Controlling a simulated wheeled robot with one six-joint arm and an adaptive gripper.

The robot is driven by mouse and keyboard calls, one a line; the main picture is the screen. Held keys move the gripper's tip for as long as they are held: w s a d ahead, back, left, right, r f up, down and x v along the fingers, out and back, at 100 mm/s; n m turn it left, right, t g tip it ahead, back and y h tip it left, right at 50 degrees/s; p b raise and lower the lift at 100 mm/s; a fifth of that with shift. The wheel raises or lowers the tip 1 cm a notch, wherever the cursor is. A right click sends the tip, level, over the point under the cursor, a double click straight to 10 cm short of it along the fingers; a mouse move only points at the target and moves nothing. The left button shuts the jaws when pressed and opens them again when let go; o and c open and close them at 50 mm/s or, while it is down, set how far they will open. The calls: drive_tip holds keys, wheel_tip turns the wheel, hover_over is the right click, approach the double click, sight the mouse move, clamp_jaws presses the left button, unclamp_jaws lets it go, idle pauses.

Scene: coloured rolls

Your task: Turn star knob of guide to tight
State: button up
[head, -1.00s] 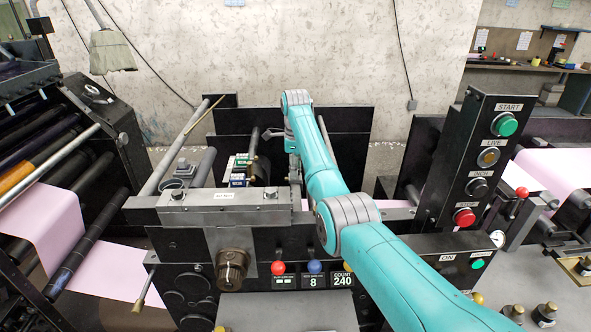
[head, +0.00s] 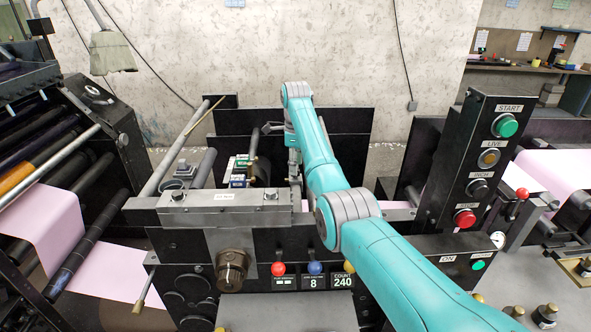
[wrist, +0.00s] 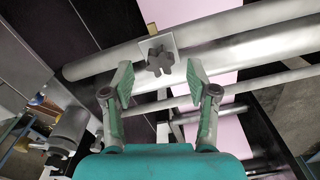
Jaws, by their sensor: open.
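In the wrist view the dark star knob (wrist: 159,61) sits on a pale square plate (wrist: 150,46) mounted at a grey metal bar. My gripper (wrist: 158,82) is open, with its two green-padded fingers on either side of the knob's line and the knob showing between and beyond the tips. Nothing is between the fingers; whether the tips overlap the knob in depth I cannot tell. In the head view my gripper (head: 294,165) points down behind the press's front panel, partly hidden by my arm. The knob is hidden there.
Grey rollers (wrist: 240,55) and pink paper web (wrist: 197,90) lie around the knob. In the head view the black front panel (head: 190,245) carries a large bronze knob (head: 232,268) and coloured buttons. A control column (head: 470,165) stands at right.

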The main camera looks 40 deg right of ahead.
wheel_tip(320, 180, up, 5)
drive_tip(key=shift+w+f, duration=0.1)
idle(0.6)
